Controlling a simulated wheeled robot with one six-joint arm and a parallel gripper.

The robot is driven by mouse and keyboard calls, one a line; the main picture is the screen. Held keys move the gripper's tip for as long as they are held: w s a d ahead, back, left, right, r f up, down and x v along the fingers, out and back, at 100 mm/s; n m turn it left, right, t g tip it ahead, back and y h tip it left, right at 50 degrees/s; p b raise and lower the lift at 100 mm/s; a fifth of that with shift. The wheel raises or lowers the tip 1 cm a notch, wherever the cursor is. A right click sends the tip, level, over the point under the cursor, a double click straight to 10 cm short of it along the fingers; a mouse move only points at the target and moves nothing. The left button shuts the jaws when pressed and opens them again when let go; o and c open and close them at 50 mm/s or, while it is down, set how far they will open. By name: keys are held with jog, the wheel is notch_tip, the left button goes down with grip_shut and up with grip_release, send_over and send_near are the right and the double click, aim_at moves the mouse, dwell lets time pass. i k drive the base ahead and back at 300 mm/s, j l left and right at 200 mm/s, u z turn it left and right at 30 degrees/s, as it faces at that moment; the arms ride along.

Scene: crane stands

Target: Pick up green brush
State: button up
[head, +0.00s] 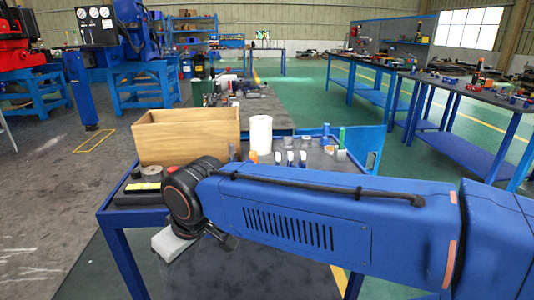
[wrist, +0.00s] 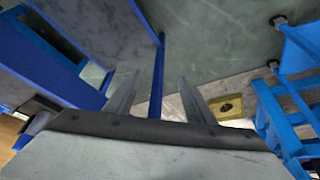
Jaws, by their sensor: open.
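A small upright green object (head: 342,137) stands at the right back of the blue-framed table in the head view. It may be the green brush, but it is too small to be sure. My gripper (wrist: 159,76) is open, with two thin grey fingers apart and nothing between them in the wrist view. In the head view my wrist hangs at the table's front left edge, well to the left of the green object. The green object does not show in the wrist view. My arm hides much of the table's front.
A wooden box (head: 187,136) and a white roll (head: 260,134) stand on the table. Several small white-and-blue items (head: 290,158) stand right of the roll. A blue panel (head: 362,143) edges the table at right. Green floor (head: 300,95) is open behind.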

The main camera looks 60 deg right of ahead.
aim_at(343, 131)
jog(key=k+l+z, duration=0.1)
jog(key=z, duration=1.45)
jog(key=j+z, duration=0.2)
jog(key=z, duration=0.45)
